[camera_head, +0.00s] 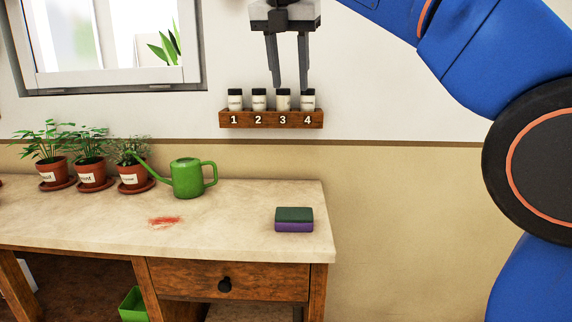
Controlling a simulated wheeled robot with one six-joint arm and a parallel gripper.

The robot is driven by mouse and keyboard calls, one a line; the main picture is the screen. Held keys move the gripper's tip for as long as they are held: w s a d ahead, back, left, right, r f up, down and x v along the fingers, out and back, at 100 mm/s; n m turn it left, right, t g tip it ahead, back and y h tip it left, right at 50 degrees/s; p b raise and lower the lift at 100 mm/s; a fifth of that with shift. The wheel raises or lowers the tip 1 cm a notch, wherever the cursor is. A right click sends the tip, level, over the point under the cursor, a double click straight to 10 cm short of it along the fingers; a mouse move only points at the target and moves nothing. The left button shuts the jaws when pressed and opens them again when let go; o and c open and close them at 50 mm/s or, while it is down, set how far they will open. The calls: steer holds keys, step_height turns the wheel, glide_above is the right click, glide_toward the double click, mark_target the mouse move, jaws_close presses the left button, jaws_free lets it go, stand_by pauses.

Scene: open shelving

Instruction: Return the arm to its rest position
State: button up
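My gripper (289,86) hangs at the top middle, pointing down. Its two grey fingers are apart, with nothing between them. In the picture the fingertips end just above the jars on the wooden rack; I cannot tell how far in front of it they are. My blue arm (480,50) reaches in from the right side and partly leaves the picture at the top.
A wall rack (272,124), numbered 1 to 4, holds several dark-lidded jars. Below, the counter (235,235) carries a green watering can (188,178), potted plants (92,173), a red stain (165,221) and a green-and-purple sponge (294,219). A window (105,80) is at left.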

steer(key=s+d+f+m, duration=0.5)
steer(key=d+f+m, duration=0.3)
steer(key=d+f, duration=0.15)
steer(key=s+d+f+m, duration=0.5)
steer(key=d+f+m, duration=0.25)
steer(key=d, duration=0.25)
steer(key=s+d+f+m, duration=0.3)
steer(key=s+f+m, duration=0.2)
steer(key=f, duration=0.4)
steer(key=s+d+f+m, duration=0.2)
steer(key=s+f+m, duration=0.4)
steer(key=f, duration=0.3)
steer(key=s+d+f+m+y, duration=0.1)
steer(key=s+d+f+m, duration=0.2)
steer(key=f, duration=0.6)
steer(key=s+m, duration=0.2)
steer(key=s, duration=0.1)
steer(key=shift+s+d+f+t, duration=0.15)
steer(key=shift+d+f+t, duration=0.1)
steer(key=shift+d+t, duration=0.1)
